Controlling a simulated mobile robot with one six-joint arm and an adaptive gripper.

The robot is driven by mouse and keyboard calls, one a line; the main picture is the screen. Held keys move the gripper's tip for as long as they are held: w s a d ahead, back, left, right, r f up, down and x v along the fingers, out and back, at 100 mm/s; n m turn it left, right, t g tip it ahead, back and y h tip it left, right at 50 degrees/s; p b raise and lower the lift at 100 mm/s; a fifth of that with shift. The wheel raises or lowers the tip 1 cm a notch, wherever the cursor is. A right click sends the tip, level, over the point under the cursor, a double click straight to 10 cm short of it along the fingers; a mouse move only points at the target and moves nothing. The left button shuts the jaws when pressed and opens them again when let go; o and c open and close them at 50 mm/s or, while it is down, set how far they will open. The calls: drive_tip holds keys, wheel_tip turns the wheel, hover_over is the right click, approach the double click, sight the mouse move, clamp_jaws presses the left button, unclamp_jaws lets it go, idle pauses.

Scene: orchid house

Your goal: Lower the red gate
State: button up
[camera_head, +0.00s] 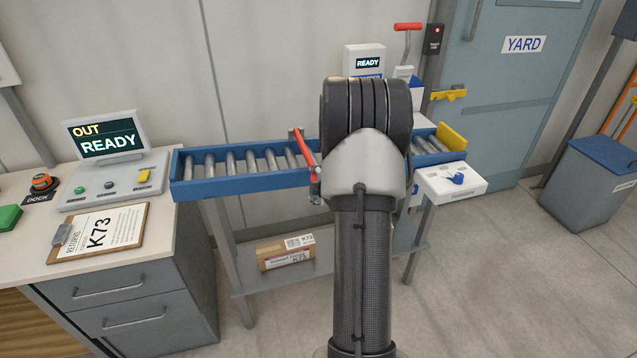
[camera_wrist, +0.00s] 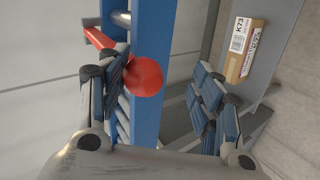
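The red gate (camera_head: 304,148) is a slim red bar at the roller conveyor (camera_head: 240,183), tilted up toward the back in the head view. In the wrist view its red bar (camera_wrist: 97,38) shows at upper left, with a round red knob (camera_wrist: 143,77) nearer the camera. My gripper (camera_wrist: 160,78) is open, its two dark-padded fingers wide apart. The knob is in the gap, close beside the left finger; I cannot tell whether they touch. The left finger hides part of the bar. In the head view my arm hides most of the gripper and the conveyor's middle.
A K73 parcel (camera_head: 286,252) lies on the shelf below the conveyor. A yellow end stop (camera_head: 451,137) is at the conveyor's right end. A desk (camera_head: 120,262) at left bears a screen (camera_head: 104,136) reading OUT READY and a clipboard (camera_head: 100,232). Floor is clear at lower right.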

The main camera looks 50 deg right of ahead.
drive_tip(key=shift+s+a+f, duration=0.1)
drive_tip(key=shift+s+f, duration=0.15)
drive_tip(key=v, duration=1.2)
drive_tip(key=shift+w+r, duration=0.2)
drive_tip(key=shift+r, duration=0.05)
